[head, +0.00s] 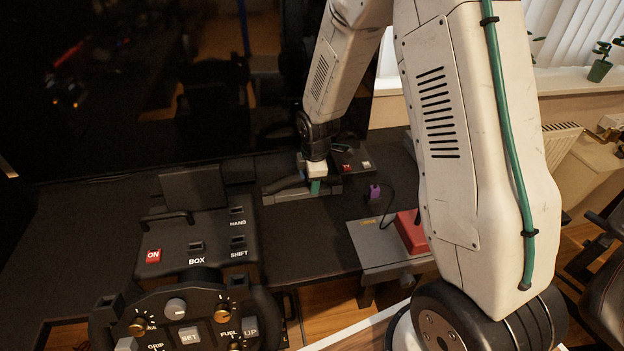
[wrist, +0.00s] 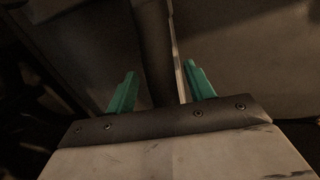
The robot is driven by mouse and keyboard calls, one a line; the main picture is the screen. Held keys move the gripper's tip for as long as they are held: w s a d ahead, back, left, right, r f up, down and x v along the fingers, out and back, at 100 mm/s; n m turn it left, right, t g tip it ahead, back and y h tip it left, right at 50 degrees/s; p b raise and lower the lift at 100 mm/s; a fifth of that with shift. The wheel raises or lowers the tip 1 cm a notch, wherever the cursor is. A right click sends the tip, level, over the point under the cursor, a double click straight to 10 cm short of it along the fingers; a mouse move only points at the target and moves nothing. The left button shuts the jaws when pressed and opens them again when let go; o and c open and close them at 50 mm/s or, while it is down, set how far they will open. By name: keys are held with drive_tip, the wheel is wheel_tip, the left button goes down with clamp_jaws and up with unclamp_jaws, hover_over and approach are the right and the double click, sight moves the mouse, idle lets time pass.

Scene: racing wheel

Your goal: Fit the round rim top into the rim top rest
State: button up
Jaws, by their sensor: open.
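My gripper (head: 315,187) is low at the back of the dark desk, reaching down beside a dark bar-like piece (head: 283,184) on a grey base (head: 290,197). I cannot tell for sure whether this piece is the rim top and the base its rest. In the wrist view my gripper (wrist: 158,90) has its two teal fingers apart. A dark rounded bar (wrist: 153,45) lies between them, with a gap visible on the left side; contact on the right is unclear. The black steering wheel (head: 185,312) with knobs and a SET button is at the bottom left.
A black box (head: 200,235) with a red ON button and slots stands behind the wheel. A grey stand with a red block (head: 410,231) and a small purple item (head: 374,191) are right of my gripper. A large dark screen (head: 150,80) rises behind. Bare desk lies between box and stand.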

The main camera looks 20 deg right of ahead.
drive_tip(key=r, duration=0.3)
drive_tip(key=s+r, duration=0.1)
drive_tip(key=r, duration=0.2)
drive_tip(key=shift+s+a+r, duration=0.1)
drive_tip(key=shift+s+r, duration=0.05)
drive_tip(key=shift+r, duration=0.15)
drive_tip(key=s+r+m, duration=0.7)
drive_tip(key=s+r, duration=0.4)
drive_tip(key=s, duration=0.4)
drive_tip(key=s+r+m, duration=0.8)
drive_tip(key=s+r, duration=0.3)
drive_tip(key=s, duration=0.5)
drive_tip(key=shift+s+r+m+g, duration=0.2)
drive_tip(key=shift+m+g, duration=0.1)
drive_tip(key=shift+g, duration=0.1)
